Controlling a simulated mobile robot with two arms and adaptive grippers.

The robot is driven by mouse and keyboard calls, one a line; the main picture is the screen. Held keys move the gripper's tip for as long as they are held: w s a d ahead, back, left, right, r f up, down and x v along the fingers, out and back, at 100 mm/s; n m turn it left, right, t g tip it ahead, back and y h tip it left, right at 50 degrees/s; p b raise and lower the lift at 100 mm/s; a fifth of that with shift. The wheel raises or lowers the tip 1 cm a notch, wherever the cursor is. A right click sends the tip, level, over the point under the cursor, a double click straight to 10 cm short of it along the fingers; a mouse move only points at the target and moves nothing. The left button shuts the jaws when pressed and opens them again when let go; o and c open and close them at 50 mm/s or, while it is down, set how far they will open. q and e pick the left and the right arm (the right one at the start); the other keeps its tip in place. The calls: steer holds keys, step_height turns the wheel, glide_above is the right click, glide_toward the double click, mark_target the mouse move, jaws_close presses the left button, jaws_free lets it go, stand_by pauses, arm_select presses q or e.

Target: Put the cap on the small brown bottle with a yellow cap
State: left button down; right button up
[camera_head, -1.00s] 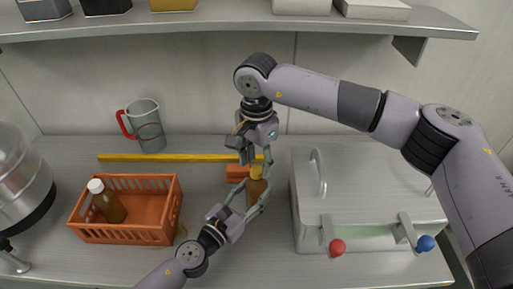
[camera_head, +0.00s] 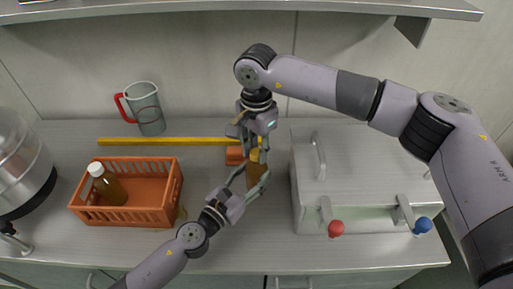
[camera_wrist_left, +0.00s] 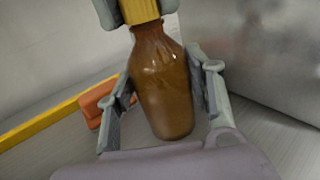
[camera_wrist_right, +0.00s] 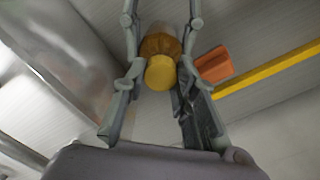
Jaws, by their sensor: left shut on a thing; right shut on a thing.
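The small brown bottle (camera_wrist_left: 163,85) stands upright on the counter in the left wrist view. My left gripper (camera_head: 257,182) is shut on its body from the front, one finger on each side. The yellow cap (camera_wrist_right: 160,73) is at the bottle's mouth, between the fingers of my right gripper (camera_wrist_right: 158,82), which is shut on it from above. In the left wrist view the cap (camera_wrist_left: 143,10) meets the top of the bottle. I cannot tell whether it is screwed down. In the head view the fingers hide much of the bottle and cap.
An orange crate (camera_head: 150,216) at left holds another brown bottle (camera_head: 108,185) with a white cap. An orange block (camera_head: 235,155) and a yellow bar (camera_head: 170,141) lie behind the grippers. A metal box (camera_head: 355,165) stands close on the right. A jug (camera_head: 149,110) stands behind.

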jaws_close()
steer(key=m, duration=1.9)
steer(key=o, duration=0.8)
jaws_free()
steer(key=shift+o, duration=0.2)
